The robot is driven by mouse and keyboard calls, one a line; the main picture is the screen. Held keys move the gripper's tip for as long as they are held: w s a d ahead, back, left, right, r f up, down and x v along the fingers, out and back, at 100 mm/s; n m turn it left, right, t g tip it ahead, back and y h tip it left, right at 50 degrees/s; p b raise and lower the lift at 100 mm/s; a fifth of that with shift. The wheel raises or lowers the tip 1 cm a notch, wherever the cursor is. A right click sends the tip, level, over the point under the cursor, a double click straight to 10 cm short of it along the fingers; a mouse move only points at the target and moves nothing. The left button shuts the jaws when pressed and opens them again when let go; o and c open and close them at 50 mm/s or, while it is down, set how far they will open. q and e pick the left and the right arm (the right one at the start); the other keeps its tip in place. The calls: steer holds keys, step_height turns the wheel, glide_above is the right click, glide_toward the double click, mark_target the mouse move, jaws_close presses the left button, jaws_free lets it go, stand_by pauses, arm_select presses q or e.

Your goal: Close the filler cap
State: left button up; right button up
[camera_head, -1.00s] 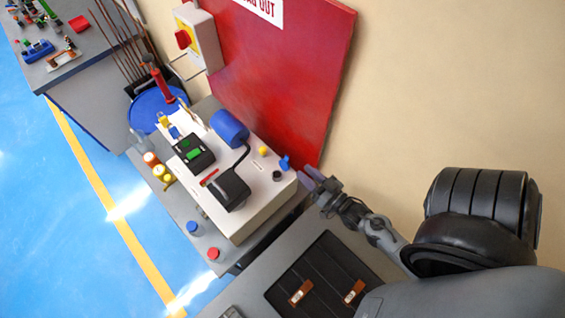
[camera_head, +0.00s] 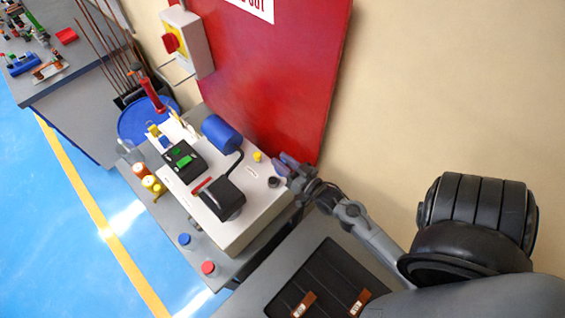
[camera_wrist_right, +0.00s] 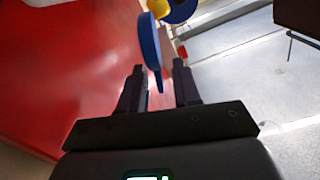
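The blue filler cap (camera_wrist_right: 149,45) stands edge-on in the right wrist view, beyond my right gripper (camera_wrist_right: 159,78). Its narrow lower tab reaches between the two dark fingers. The fingers are apart, with space on both sides of the tab, and do not look shut on it. In the head view my right gripper (camera_head: 283,168) is at the right end of the white-topped machine (camera_head: 240,232), where it largely covers the cap. A black round fitting (camera_head: 274,182) sits on the machine top just beside the fingers. My left gripper is not in view.
A red panel (camera_head: 290,80) stands close behind the gripper. A blue cylinder (camera_head: 221,132), a yellow knob (camera_head: 257,157) and a black box with a cable (camera_head: 222,199) are on the machine. A dark tray (camera_head: 325,280) lies in front.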

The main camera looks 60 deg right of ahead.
steer(key=shift+w+d, duration=0.1)
jaws_close()
stand_by(1.5)
